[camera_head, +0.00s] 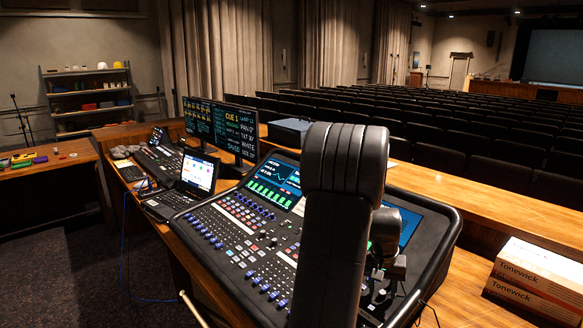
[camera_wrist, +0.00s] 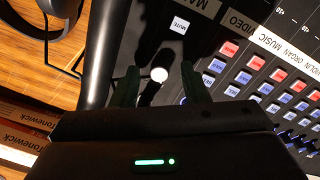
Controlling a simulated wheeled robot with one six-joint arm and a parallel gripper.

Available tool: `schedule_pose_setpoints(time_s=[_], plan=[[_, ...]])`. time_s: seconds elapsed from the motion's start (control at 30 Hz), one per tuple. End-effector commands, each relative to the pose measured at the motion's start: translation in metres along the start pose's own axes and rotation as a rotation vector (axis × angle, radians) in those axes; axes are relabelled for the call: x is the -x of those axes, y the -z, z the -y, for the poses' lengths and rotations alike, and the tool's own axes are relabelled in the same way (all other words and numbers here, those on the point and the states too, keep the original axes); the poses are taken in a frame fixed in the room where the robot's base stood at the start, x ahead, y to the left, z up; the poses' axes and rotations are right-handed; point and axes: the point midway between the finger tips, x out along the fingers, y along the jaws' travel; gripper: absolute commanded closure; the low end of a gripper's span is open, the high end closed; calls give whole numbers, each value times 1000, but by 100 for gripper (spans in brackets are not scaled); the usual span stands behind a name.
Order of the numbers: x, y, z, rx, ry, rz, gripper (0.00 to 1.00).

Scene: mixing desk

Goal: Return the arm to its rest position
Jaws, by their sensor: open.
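My gripper (camera_wrist: 161,78) shows in the wrist view with its two dark fingers apart and nothing held between them. I cannot tell whether the fingers touch the panel. In the head view my black arm stands in front of the right part of the mixing desk (camera_head: 240,240) and mostly hides the gripper.
Tonewick boxes (camera_head: 540,275) are stacked at the right on the wooden desk (camera_head: 470,205). A laptop (camera_head: 198,174) and monitors (camera_head: 222,125) stand left of the console. In the wrist view, a thick black bar (camera_wrist: 102,50) and a dark curved band (camera_wrist: 45,28) lie near the gripper.

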Motion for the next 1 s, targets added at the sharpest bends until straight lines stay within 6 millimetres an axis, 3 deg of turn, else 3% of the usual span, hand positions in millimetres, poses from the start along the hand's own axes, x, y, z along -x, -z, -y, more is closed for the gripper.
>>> schedule_pose_setpoints(time_s=[0.17,0.77,0.8,1.0], plan=[[21,1,0,-3,1,-5,59],[140,1,0,-2,0,-6,59],[124,0,0,-2,0,5,59],[83,0,0,-3,0,5,59]])
